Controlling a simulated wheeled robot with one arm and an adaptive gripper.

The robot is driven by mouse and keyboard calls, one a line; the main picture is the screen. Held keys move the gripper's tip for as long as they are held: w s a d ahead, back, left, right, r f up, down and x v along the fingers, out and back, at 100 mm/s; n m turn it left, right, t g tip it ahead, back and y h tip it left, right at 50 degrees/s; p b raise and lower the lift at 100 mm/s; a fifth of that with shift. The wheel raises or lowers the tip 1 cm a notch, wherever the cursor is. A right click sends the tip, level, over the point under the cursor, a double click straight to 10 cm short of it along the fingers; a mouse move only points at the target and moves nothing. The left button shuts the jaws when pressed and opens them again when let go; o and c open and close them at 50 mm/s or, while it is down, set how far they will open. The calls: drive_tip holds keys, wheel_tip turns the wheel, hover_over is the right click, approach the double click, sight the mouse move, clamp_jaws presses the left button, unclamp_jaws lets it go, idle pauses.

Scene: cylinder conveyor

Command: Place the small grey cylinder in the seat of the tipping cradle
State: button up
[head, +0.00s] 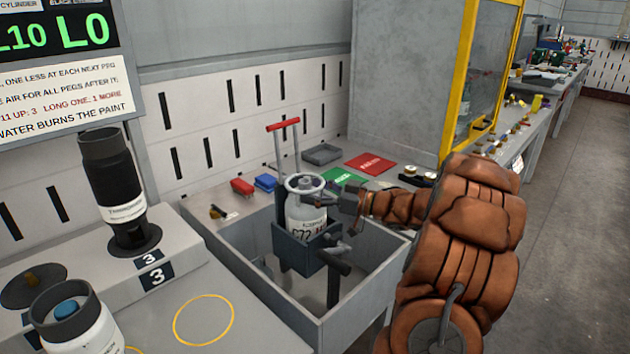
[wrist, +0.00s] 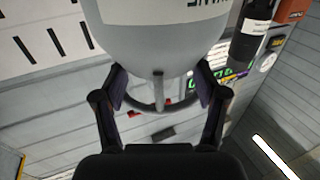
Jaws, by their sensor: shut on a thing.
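The small grey cylinder (head: 306,216) stands roughly upright in the tipping cradle (head: 292,252), its lower part hidden behind the cradle's dark blue-grey wall. I cannot tell whether its base rests on the seat. The cradle has a tall frame with a red handle bar (head: 283,124). My gripper (head: 336,194) reaches in from the right at the cylinder's top, by its pale ring-shaped handwheel (head: 305,184). In the wrist view the cylinder's grey body (wrist: 160,35) fills the top, and my gripper's fingers (wrist: 160,90) are shut on its top end at either side of the ring.
The cradle sits inside a grey open-topped tank (head: 375,282). A black cylinder (head: 113,185) stands at left on a peg marked 3, and a white cylinder with a blue cap (head: 75,325) is nearer. Red and blue blocks (head: 254,184) lie behind the tank. A yellow-framed cabinet (head: 468,80) stands at right.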

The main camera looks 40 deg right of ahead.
drive_tip(key=shift+f, duration=2.05)
drive_tip(key=o, duration=1.9)
drive_tip(key=shift+c, duration=0.2)
drive_tip(key=v, duration=1.2)
drive_tip(key=shift+d, duration=0.1)
